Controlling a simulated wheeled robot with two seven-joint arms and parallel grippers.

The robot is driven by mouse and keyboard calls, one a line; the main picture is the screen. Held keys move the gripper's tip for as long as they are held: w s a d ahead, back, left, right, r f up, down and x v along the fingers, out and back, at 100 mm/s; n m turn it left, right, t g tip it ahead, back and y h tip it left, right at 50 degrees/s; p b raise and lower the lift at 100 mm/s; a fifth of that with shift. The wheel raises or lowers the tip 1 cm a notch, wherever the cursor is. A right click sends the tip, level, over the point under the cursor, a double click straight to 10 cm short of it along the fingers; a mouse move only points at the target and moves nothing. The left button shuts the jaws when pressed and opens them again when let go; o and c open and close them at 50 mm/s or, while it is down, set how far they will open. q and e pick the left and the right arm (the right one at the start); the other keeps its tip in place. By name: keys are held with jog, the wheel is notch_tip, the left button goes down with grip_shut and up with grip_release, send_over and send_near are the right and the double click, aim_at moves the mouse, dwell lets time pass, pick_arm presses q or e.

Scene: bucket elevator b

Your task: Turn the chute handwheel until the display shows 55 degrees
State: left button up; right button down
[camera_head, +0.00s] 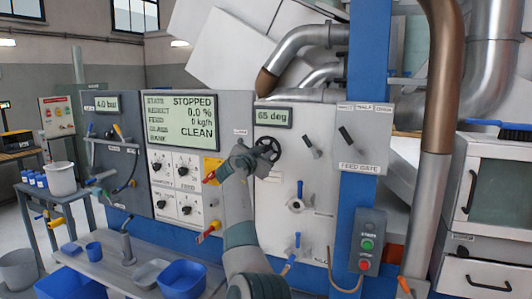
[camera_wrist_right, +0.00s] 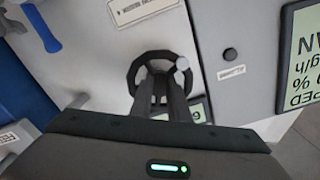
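The chute handwheel (camera_head: 268,148) is a dark spoked ring on the grey panel, below a small display (camera_head: 273,117) that reads 65 deg. My right gripper (camera_head: 243,158) is at the wheel's left side in the head view. In the right wrist view, the two dark fingers of my right gripper (camera_wrist_right: 163,92) reach over the near part of the handwheel (camera_wrist_right: 133,72). The fingers look close together with a narrow gap. I cannot tell whether they grip the wheel. My left gripper is not in view.
A large display (camera_head: 181,119) reads STOPPED and CLEAN, left of the wheel. A yellow-backed red lever (camera_head: 212,172) is close to my right gripper. Feed gate levers (camera_head: 347,137) and a blue post (camera_head: 366,100) stand to the right. Blue bins (camera_head: 182,277) sit on the bench below.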

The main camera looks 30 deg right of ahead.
jog(key=n+b, duration=0.3)
jog(key=n, duration=1.1)
jog(key=n+p, duration=0.1)
jog(key=n, duration=0.1)
jog(key=shift+s+r+n, duration=0.1)
jog(key=shift+r+n, duration=0.05)
jog(key=shift+n, duration=0.25)
jog(key=n+p, duration=0.1)
jog(key=n, duration=0.1)
jog(key=shift+n, duration=0.3)
jog(key=shift+n+p, duration=1.15)
jog(key=shift+n, duration=0.85)
